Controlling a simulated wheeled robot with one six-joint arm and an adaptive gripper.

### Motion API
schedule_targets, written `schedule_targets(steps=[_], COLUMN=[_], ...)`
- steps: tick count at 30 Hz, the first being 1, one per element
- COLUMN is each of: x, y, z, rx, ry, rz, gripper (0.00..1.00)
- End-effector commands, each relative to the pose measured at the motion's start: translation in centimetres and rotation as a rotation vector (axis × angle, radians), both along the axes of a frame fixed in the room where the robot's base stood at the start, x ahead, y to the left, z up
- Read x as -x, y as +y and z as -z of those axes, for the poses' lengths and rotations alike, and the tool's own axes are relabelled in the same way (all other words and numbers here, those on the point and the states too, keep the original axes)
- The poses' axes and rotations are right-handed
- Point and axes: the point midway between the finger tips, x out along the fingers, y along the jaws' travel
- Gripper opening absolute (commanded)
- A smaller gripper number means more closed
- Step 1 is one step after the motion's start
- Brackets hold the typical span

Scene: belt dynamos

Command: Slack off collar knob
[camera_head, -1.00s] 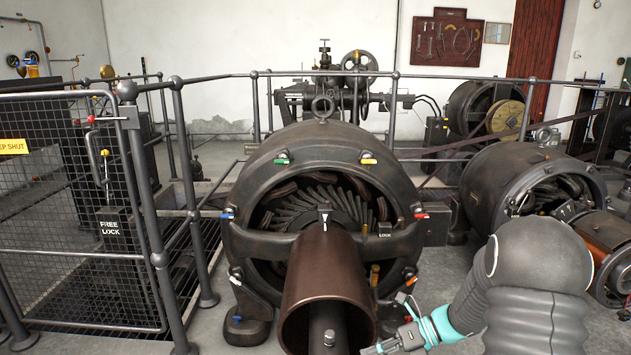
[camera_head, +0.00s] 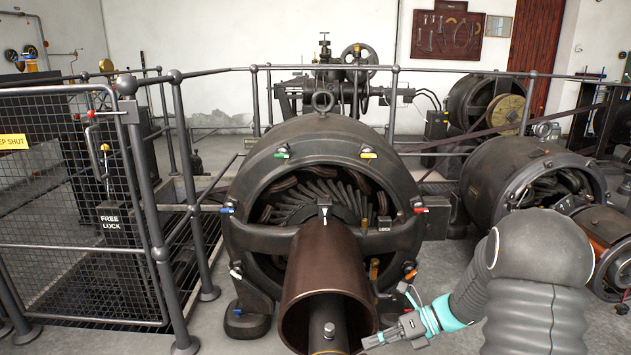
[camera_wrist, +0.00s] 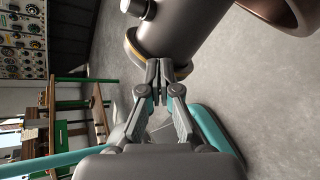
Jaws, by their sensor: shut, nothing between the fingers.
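The large dark dynamo (camera_head: 262,165) stands in the middle of the head view. A brown hollow cylinder (camera_head: 326,262) sticks out from its front, with a shaft (camera_head: 328,318) inside it. Small coloured handles, such as a red one (camera_head: 420,210) and an orange one (camera_head: 410,273), ring the dynamo's face. A LOCK label (camera_head: 384,229) is at its right. My gripper (camera_head: 365,345) is shut and empty beside the cylinder's lower right edge. In the wrist view its fingertips (camera_wrist: 160,70) are close to an orange-rimmed cylindrical part (camera_wrist: 175,35).
A mesh gate (camera_head: 70,215) with a FREE LOCK lever box (camera_head: 112,223) is at the left. Railings (camera_head: 260,100) run behind the dynamo. A second dynamo (camera_head: 520,180) stands at the right. Grey floor is open below and to the right of the gripper.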

Motion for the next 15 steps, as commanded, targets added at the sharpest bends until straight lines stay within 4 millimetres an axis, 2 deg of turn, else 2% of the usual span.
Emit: schedule_targets(steps=[15], x=[-0.1], y=[-4.5], z=[-2.3], rx=[0.002], ry=[-0.004], rz=[0.003], gripper=[0.00])
